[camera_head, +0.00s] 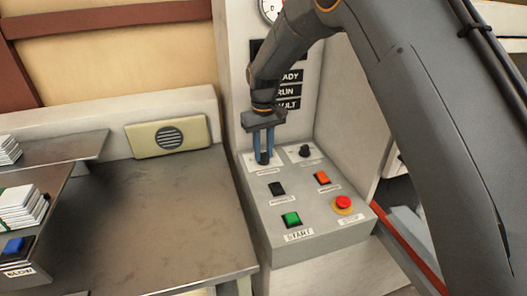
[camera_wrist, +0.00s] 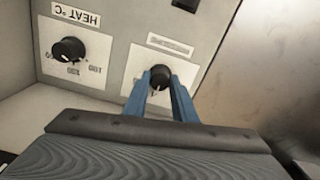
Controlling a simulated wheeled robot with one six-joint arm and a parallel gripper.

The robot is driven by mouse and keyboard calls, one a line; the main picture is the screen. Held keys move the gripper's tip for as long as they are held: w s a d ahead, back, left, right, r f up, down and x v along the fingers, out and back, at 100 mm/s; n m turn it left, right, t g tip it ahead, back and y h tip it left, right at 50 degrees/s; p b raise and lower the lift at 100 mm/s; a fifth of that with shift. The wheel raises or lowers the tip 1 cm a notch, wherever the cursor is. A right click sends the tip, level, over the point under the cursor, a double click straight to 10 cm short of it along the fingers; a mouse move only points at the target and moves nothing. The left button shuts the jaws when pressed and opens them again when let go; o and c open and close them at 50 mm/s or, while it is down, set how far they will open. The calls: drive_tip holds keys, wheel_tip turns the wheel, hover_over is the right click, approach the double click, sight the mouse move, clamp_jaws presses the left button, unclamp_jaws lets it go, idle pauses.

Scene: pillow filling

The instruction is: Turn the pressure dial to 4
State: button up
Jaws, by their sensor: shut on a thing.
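The pressure dial (camera_wrist: 160,75) is a black round knob on the grey control panel (camera_head: 328,226). In the head view it is the left of two knobs at the back of the panel, mostly covered by my fingers. My gripper (camera_head: 263,157) points down with its two blue fingers on either side of the knob. In the wrist view my gripper (camera_wrist: 161,84) is closed on the dial's sides. The dial's label is too small to read, and its scale is largely hidden, so I cannot tell its setting.
The heat knob (camera_wrist: 69,50) sits beside the dial. The panel also bears a green START button (camera_head: 291,219), a red stop button (camera_head: 343,203), an orange switch (camera_head: 322,177) and a black switch (camera_head: 277,188).

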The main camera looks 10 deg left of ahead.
sight(264, 154)
idle(0.4)
drive_tip(key=o, duration=1)
drive_tip(key=shift+o, duration=0.2)
drive_tip(key=shift+r+b, duration=1)
drive_tip(key=shift+r, duration=2.95)
